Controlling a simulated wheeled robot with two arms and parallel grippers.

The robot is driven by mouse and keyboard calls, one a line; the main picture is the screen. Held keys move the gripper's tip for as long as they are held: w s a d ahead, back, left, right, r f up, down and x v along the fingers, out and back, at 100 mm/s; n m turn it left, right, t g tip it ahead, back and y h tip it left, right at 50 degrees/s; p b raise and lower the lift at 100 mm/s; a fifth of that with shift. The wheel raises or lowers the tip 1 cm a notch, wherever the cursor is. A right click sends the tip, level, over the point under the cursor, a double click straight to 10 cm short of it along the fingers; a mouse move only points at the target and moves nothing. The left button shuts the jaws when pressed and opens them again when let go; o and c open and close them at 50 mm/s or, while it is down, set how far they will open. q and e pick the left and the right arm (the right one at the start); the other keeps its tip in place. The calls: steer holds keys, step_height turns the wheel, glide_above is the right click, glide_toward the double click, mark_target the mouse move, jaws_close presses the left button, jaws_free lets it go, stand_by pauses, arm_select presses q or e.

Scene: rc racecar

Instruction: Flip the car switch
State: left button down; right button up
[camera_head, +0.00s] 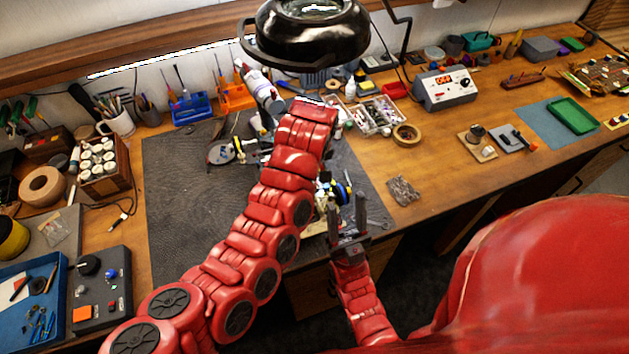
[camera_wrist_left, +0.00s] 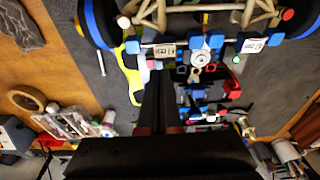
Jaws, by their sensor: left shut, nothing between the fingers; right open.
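The RC car (camera_head: 343,192) sits on the dark mat, mostly hidden behind my left arm in the head view; a wheel with blue and yellow shows. In the left wrist view the car (camera_wrist_left: 200,58) fills the top, with blue-edged wheels, pale suspension arms and blue fittings. My left gripper (camera_wrist_left: 160,80) is shut and empty, its dark fingers pointing toward the car; I cannot tell whether they touch it. It is hidden behind the arm in the head view. My right gripper (camera_head: 347,212) is open and empty, near the bench's front edge beside the car. I cannot make out the switch.
A black lamp (camera_head: 310,35) hangs over the back of the mat (camera_head: 180,190). A tape roll (camera_head: 406,134), a parts tray (camera_head: 372,115) and a grey power supply (camera_head: 444,88) stand to the right. A crumpled bag (camera_head: 402,190) lies near the front edge. The mat's left part is clear.

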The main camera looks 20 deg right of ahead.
arm_select(q)
steer(key=shift+f+b, duration=0.6)
steer(key=shift+f, duration=0.35)
stand_by(0.9)
steer(key=shift+r, duration=2.15)
step_height(320, 180, up, 3)
steer(key=shift+f+p, duration=0.1)
steer(key=shift+p, duration=0.8)
steer(key=shift+s+f, duration=0.1)
